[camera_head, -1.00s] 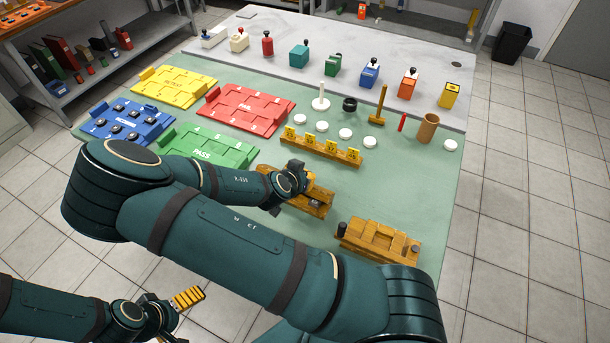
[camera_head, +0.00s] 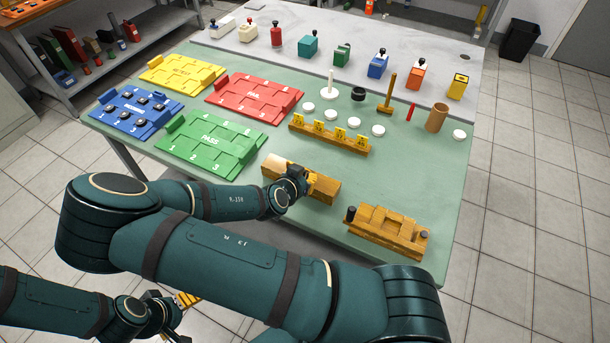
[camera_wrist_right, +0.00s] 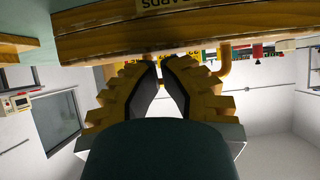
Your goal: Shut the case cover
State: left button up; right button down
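The wooden case (camera_head: 325,191) lies near the front edge of the green table mat, with its smooth wooden cover (camera_head: 283,165) over the top. Whether the cover sits fully flush I cannot tell. My right gripper (camera_head: 311,181) is at the case's near side and hides part of it. In the right wrist view its fingers (camera_wrist_right: 159,62) are drawn together at the tips, with nothing seen between them, just below the wooden edge (camera_wrist_right: 150,40) of the case. My left gripper (camera_head: 180,305) hangs low at the left, off the table, partly hidden by my right arm.
A wooden tray with a dark knob (camera_head: 388,232) lies right of the case. A wooden rack with yellow tags (camera_head: 330,137) is behind it. Green (camera_head: 212,146), red (camera_head: 253,101), blue (camera_head: 136,112) and yellow (camera_head: 180,74) boards lie left. Bare mat surrounds the case's right end.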

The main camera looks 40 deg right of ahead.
pick_arm(q)
jog(key=shift+a+f, duration=0.15)
jog(key=shift+a, duration=0.05)
pick_arm(e)
jog(key=shift+s+a+f, duration=0.15)
jog(key=shift+a+f, duration=0.05)
jog(key=shift+f, duration=0.15)
pick_arm(q)
jog(key=shift+s, duration=0.1)
pick_arm(e)
jog(key=shift+a+f, duration=0.1)
jog(key=shift+f, duration=0.05)
